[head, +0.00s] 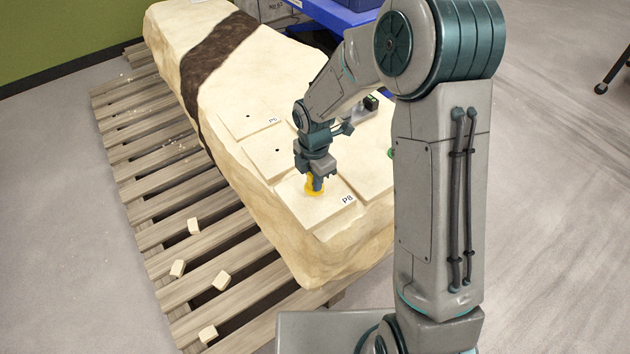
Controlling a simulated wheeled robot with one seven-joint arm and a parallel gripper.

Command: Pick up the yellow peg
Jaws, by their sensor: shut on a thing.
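The yellow peg (309,189) is at the flat square pad labelled P8 (327,208), on the near end of the large cream block. My gripper (316,184) points down over this pad and is shut on the yellow peg. The fingers hide part of the peg. I cannot tell whether the peg's lower end is in the pad, touching it or just above it.
The cream block (270,60) with a dark band lies on a slatted wooden pallet (160,190). Other pads with small holes (277,150) lie beyond P8. A green thing (391,153) shows partly behind my arm. Small wooden cubes (221,280) lie on the pallet. A blue table (340,14) stands behind.

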